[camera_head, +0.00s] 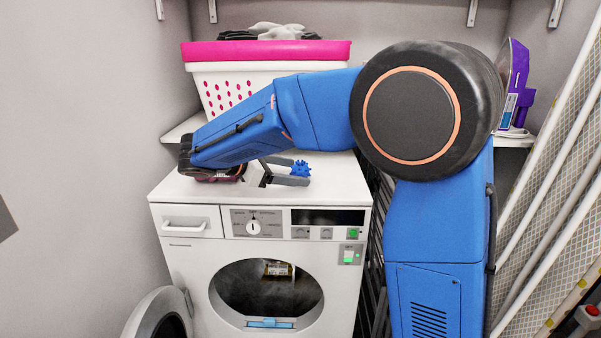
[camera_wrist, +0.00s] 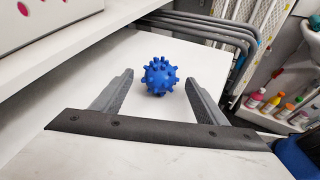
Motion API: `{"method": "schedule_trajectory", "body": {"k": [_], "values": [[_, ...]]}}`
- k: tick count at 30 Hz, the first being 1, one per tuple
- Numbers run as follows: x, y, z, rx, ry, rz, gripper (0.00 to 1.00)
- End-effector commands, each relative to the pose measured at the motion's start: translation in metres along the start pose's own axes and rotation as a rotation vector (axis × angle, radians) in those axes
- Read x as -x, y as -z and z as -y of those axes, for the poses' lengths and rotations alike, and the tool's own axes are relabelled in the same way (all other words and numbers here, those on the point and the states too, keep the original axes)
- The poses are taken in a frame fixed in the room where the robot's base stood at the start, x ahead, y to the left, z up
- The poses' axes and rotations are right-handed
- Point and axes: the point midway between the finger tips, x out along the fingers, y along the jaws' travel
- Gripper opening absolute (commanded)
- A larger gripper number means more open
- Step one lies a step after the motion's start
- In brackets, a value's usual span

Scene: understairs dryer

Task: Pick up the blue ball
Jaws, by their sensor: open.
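The blue ball (camera_wrist: 160,76) is spiky and rests on the white top of the dryer (camera_head: 170,187). In the wrist view it lies just beyond and between the two fingertips. In the head view the ball (camera_head: 300,169) shows at the tips of my gripper (camera_head: 296,175), partly hidden by a finger. My gripper (camera_wrist: 158,84) is open and empty, low over the dryer top, with one finger on each side of the line to the ball. I cannot tell whether the fingertips reach past its near side.
A pink-rimmed white laundry basket (camera_head: 265,50) stands on a shelf behind the dryer. The dryer's round door (camera_head: 160,318) hangs open at lower left. A patterned ironing board (camera_head: 560,170) leans at right. Several bottles (camera_wrist: 270,103) stand at right in the wrist view.

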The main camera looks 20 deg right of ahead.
Motion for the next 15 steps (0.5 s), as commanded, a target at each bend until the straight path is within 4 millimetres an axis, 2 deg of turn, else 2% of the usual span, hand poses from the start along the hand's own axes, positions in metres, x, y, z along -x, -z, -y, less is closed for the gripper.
{"method": "schedule_trajectory", "body": {"k": [3, 9, 15], "values": [[-0.0095, -0.0001, 0.0001, 0.0, 0.0, 0.0, 0.67], [-0.0097, -0.0001, -0.0001, 0.0, -0.001, 0.0, 0.67], [-0.0095, -0.0001, -0.0001, 0.0, -0.001, 0.0, 0.23]]}}
